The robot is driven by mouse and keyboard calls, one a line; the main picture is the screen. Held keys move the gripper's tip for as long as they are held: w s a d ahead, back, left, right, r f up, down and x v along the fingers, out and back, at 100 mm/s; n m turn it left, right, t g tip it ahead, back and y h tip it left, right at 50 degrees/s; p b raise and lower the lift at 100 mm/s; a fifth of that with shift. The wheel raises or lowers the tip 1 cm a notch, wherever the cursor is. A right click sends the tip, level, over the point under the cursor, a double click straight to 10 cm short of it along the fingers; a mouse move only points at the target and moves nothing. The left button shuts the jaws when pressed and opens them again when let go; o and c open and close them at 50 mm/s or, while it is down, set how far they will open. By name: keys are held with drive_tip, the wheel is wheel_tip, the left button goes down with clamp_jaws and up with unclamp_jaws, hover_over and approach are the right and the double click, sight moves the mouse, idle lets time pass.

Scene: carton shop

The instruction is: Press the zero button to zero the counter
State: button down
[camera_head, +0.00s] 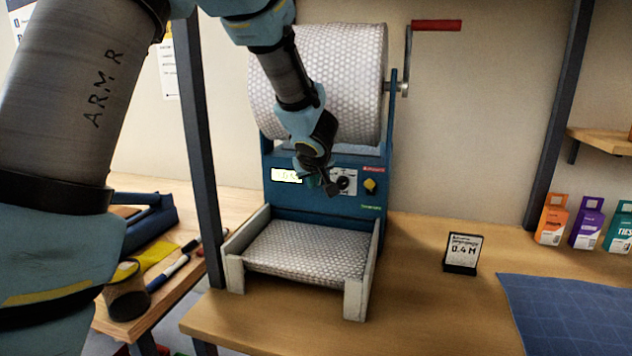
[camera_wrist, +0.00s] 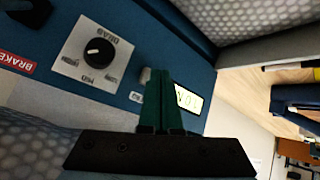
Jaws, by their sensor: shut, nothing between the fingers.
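The blue bubble-wrap dispenser (camera_head: 325,208) stands on the bench with a lit counter display (camera_head: 287,176) on its front panel. The display also shows in the wrist view (camera_wrist: 188,99), partly behind my fingers. A small grey button (camera_wrist: 145,75) sits between the display and the drag dial, right beside my fingertips; a small white label lies below it. I cannot tell whether the fingers touch the button. My gripper (camera_wrist: 160,75) is shut and empty, pointing at the panel. In the head view my gripper (camera_head: 328,188) is in front of the panel and hides the button.
A black drag dial (camera_wrist: 98,50) is left of the fingers in the wrist view. A yellow knob (camera_head: 370,185) is at the panel's right. A red crank handle (camera_head: 436,26) sticks out above. A card reading 0.4 M (camera_head: 462,252) stands on the bench.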

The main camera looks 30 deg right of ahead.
drive_tip(key=shift+w+d, duration=0.2)
drive_tip(key=shift+d, duration=0.05)
drive_tip(key=shift+s+a, duration=0.1)
drive_tip(key=shift+a, duration=0.05)
idle(0.5)
drive_tip(key=shift+s+a, duration=0.5)
drive_tip(key=shift+s, duration=0.05)
drive_tip(key=s+a, duration=0.1)
drive_tip(key=s, duration=0.1)
drive_tip(key=s+a, duration=0.1)
drive_tip(key=a, duration=0.1)
drive_tip(key=shift+s+a+b, duration=0.2)
drive_tip(key=shift+s+b, duration=0.15)
drive_tip(key=shift+b, duration=0.05)
idle(0.8)
